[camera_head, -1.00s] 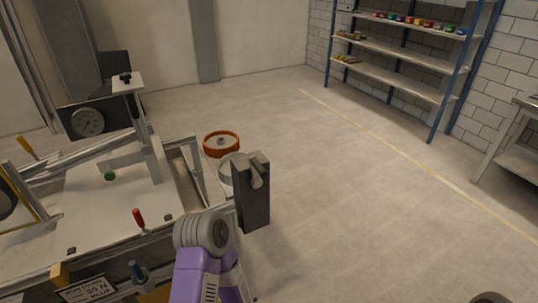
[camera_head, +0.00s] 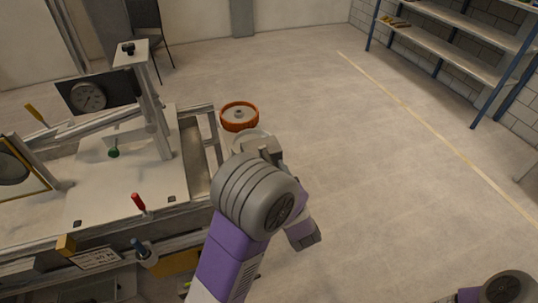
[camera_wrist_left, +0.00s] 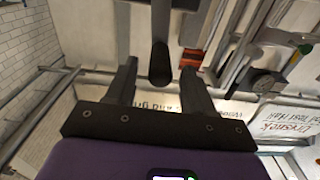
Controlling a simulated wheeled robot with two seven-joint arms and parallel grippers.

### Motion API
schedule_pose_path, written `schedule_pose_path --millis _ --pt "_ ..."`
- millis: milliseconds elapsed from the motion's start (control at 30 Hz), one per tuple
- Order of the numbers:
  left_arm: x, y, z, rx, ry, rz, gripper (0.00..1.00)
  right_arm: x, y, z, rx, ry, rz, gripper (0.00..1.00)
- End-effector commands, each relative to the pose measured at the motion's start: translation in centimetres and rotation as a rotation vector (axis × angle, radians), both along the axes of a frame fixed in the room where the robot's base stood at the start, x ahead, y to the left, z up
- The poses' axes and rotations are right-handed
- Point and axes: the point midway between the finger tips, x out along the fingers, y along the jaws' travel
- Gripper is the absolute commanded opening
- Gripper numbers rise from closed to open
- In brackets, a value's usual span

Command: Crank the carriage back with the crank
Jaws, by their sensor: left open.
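In the wrist view my left gripper (camera_wrist_left: 160,82) is open, with a finger on each side of a dark, round-ended bar (camera_wrist_left: 160,62) that looks like the crank's handle. Gaps show on both sides of it. In the head view the grey wrist joint of my left arm hides most of the crank; a grey piece (camera_head: 265,148) that looks like its top shows above the joint. A post with a clamp (camera_head: 148,92), perhaps the carriage, stands over the white bed plate (camera_head: 95,190).
Open floor (camera_head: 360,170) lies to the right, with shelves (camera_head: 450,35) at the wall.

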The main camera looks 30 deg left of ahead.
Motion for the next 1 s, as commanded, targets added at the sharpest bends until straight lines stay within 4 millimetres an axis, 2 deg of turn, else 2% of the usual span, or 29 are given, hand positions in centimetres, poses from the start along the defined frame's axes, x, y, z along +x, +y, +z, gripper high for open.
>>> schedule_pose_path --millis 100,300,667,767,1000 --pt "1.3 1.7 -0.1 -0.001 0.0 0.003 0.53 0.0 0.0 -0.1 0.0 0.001 0.0 0.53" --pt "3.0 3.5 -0.1 -0.001 0.001 0.0 0.53 0.0 0.0 -0.2 0.0 0.0 0.0 0.53" --pt "3.5 4.1 -0.1 -0.001 0.002 -0.003 0.53 0.0 0.0 -0.2 0.0 0.0 0.0 0.53" --pt "3.5 4.0 -0.1 -0.001 0.002 -0.003 0.41 0.0 0.0 -0.2 0.0 0.0 0.0 0.53" --pt "3.5 4.0 -0.1 -0.001 0.002 -0.003 0.04 0.0 0.0 -0.2 0.0 0.0 0.0 0.53"
